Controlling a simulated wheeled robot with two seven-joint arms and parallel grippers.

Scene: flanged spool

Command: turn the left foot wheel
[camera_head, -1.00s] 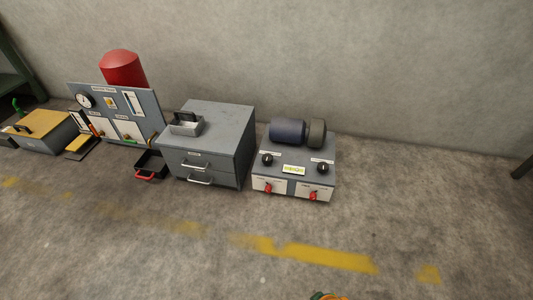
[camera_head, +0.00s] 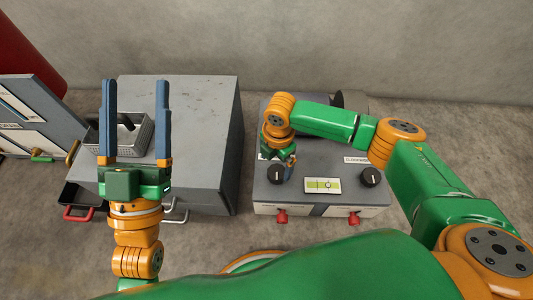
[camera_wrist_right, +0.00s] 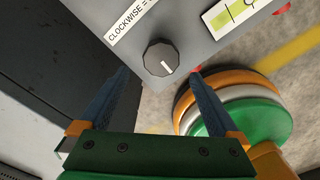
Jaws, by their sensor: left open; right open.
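The left foot wheel (camera_head: 276,174) appears as a dark, ridged knob on the left of the grey spool machine (camera_head: 335,155). In the right wrist view the knob (camera_wrist_right: 160,58) has a white pointer line, beside a label reading "CLOCKWISE =". My right gripper (camera_head: 287,166) is over the knob, its jaws open. In its wrist view the knob shows between and a little beyond the fingertips (camera_wrist_right: 158,76), with no visible contact. A matching right knob (camera_head: 371,177) stands apart. My left gripper (camera_head: 135,84) is open and empty, in front of the drawer cabinet. My right arm hides much of the spool.
A level-like gauge (camera_head: 323,185) sits between the knobs. Red handles (camera_head: 282,216) and (camera_head: 354,218) stick out of the machine's front. The grey cabinet (camera_head: 195,110) with a metal tray (camera_head: 120,135) stands left of it, with a narrow gap between.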

